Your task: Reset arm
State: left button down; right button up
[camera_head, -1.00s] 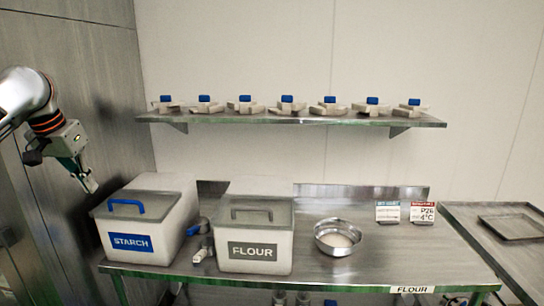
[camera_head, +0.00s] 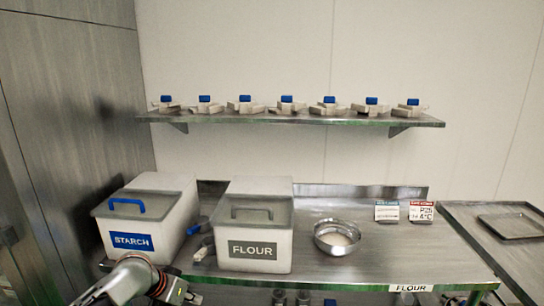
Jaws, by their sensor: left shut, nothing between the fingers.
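My left arm comes in at the bottom left of the head view, below the starch bin. My left gripper (camera_head: 188,295) is low, in front of the table's front edge, near the bottom of the picture. It is small and partly cut off, with its fingers shut and empty. My right gripper is not in view.
The starch bin (camera_head: 168,247) and the flour bin (camera_head: 280,262) stand on the steel table (camera_head: 390,262), both lidded. A metal bowl (camera_head: 336,250) with white powder stands right of them. Two small signs (camera_head: 388,212) stand behind. A wall shelf (camera_head: 250,118) holds several blue-topped items.

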pick_arm(q)
jog(key=s+d+f+t, duration=0.3)
jog(key=s+d+f, duration=0.2)
jog(key=s+f, duration=0.85)
jog(key=s+a+f+t+y, duration=0.1)
jog(key=s+a, duration=0.1)
jog(key=s, duration=0.6)
jog(key=s+a+f, duration=0.2)
jog(key=s+a, duration=0.1)
jog(key=s, duration=0.6)
jog(key=shift+f+t+y, duration=0.3)
jog(key=shift+t+y, duration=0.1)
